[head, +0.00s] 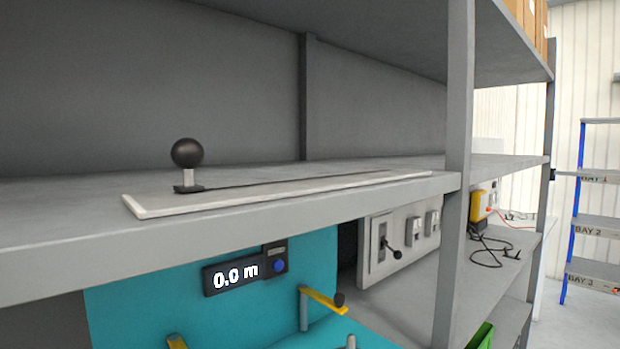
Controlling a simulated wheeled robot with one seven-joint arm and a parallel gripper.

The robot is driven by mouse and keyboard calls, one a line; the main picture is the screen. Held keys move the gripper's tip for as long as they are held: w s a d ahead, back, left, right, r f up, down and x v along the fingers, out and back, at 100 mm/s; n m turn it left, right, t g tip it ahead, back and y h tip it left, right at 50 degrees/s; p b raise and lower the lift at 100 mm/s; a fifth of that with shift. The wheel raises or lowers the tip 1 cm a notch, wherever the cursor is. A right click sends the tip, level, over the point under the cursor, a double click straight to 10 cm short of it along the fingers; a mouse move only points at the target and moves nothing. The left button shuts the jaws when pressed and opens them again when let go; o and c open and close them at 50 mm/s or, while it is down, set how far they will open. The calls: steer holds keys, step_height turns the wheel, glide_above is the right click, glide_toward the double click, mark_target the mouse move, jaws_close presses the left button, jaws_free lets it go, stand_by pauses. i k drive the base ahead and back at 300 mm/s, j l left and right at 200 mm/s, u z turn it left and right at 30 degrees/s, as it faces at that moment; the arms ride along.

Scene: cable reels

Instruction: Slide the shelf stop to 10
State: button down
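The shelf stop (187,153) is a black ball knob on a short pale post with a dark foot. It stands upright near the left end of a pale flat rail plate (280,192) with a dark slot running to the right. The plate lies along the front of a grey shelf (80,226). I cannot make out any scale numbers on the plate. My gripper is not in view.
A grey upright post (456,90) stands at the plate's right end. Below the shelf are a teal machine with a "0.0 m" display (236,276) and yellow handles (323,299), and a switch panel (394,242). Space above the plate is clear.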

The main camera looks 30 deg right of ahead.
mark_target(187, 153)
steer(key=k+l+u, duration=0.1)
steer(key=l+u, duration=0.25)
steer(key=k+l+u, duration=0.1)
steer(key=u, duration=0.25)
steer(key=k+l+u, duration=0.15)
steer(key=u, duration=0.2)
